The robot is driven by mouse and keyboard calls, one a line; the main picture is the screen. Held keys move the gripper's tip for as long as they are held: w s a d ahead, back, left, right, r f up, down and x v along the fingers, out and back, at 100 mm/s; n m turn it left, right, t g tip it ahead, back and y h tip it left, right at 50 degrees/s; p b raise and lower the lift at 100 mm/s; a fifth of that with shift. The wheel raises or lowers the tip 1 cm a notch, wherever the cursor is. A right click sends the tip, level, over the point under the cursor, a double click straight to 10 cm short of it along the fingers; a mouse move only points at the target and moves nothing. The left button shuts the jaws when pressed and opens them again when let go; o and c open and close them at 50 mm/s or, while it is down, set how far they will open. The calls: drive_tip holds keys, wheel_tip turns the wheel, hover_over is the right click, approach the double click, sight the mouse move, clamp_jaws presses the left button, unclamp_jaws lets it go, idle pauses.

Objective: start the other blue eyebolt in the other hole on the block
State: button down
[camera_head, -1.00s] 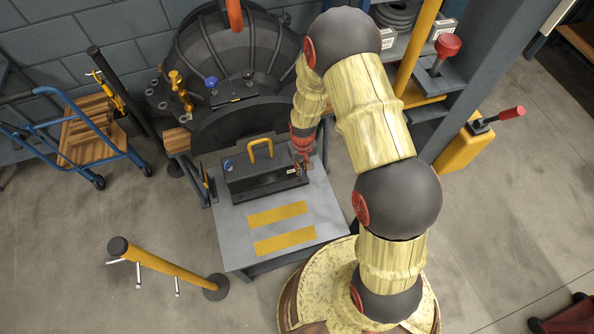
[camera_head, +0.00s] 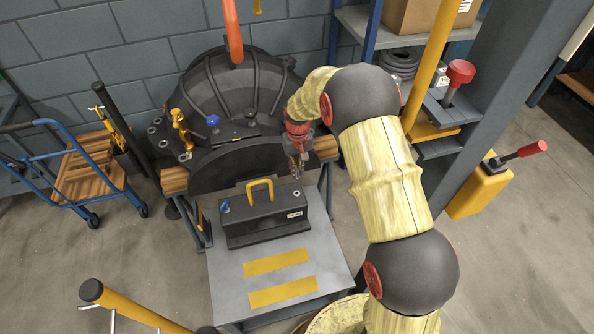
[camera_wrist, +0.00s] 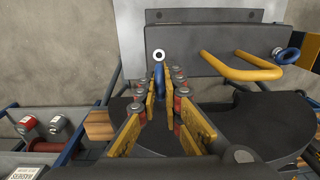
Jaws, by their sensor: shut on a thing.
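The dark block (camera_head: 262,221) stands on the grey table and has a yellow handle (camera_head: 260,187). One blue eyebolt (camera_head: 225,207) sits upright in its left end; it also shows at right in the wrist view (camera_wrist: 287,55). The bare hole (camera_head: 296,193), with a pale rim, is at the block's right end and shows in the wrist view (camera_wrist: 158,55). My gripper (camera_head: 297,172) is above and behind that end. In the wrist view its fingers are shut on the other blue eyebolt (camera_wrist: 160,76), which appears close to the hole. Its shank is hard to make out.
A large dark round casing (camera_head: 235,95) with a half-round flange stands behind the block. An orange hook (camera_head: 233,35) hangs above it. The table front (camera_head: 235,285) is clear apart from two yellow strips. A post with shelves (camera_head: 440,110) stands to the right.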

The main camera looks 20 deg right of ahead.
wheel_tip(320, 180, down, 8)
drive_tip(key=b, duration=0.5)
drive_tip(key=shift+f, duration=0.15)
idle(0.5)
drive_tip(key=shift+f, duration=0.85)
idle(1.0)
